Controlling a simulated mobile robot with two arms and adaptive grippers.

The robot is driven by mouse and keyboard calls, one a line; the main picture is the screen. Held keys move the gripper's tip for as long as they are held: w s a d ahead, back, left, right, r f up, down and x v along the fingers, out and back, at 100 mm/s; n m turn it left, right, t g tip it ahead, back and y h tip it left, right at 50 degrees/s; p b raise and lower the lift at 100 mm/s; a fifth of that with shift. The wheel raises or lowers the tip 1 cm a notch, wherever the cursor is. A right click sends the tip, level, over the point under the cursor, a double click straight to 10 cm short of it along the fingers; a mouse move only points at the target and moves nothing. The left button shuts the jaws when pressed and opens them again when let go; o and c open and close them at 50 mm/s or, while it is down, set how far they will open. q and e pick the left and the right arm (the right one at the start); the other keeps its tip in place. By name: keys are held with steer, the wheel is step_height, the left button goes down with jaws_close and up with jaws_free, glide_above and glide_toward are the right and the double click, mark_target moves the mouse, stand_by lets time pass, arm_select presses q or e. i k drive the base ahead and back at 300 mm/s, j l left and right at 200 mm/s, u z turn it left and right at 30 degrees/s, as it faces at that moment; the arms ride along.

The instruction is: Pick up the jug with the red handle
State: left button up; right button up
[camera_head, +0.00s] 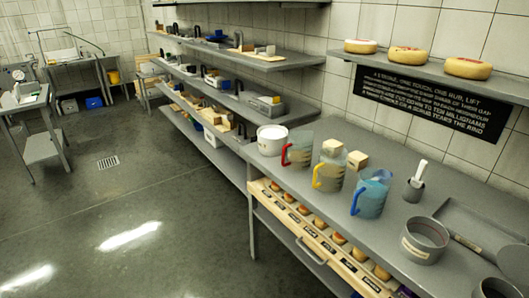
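The jug with the red handle (299,151) is a clear measuring jug that stands upright on the grey counter, its red handle on its left side. It stands between a white tub on its left and a jug with a yellow handle (331,170) on its right. A jug with a blue handle (371,195), tinted blue, stands further right and nearer. All three handles face left. Neither of my grippers shows in the head view.
The grey counter (399,179) runs along the tiled wall. It also bears a white tub (271,140), pale blocks behind the jugs, a cup with a white-handled tool (416,184) and a grey round container (424,241). A drawer (311,235) below holds several small items. The floor (150,215) at left is clear.

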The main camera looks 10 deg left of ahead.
mark_target(300, 144)
steer(key=z, duration=1.55)
steer(key=u, duration=1.55)
steer(key=i, duration=0.4)
steer(key=l+u, duration=0.05)
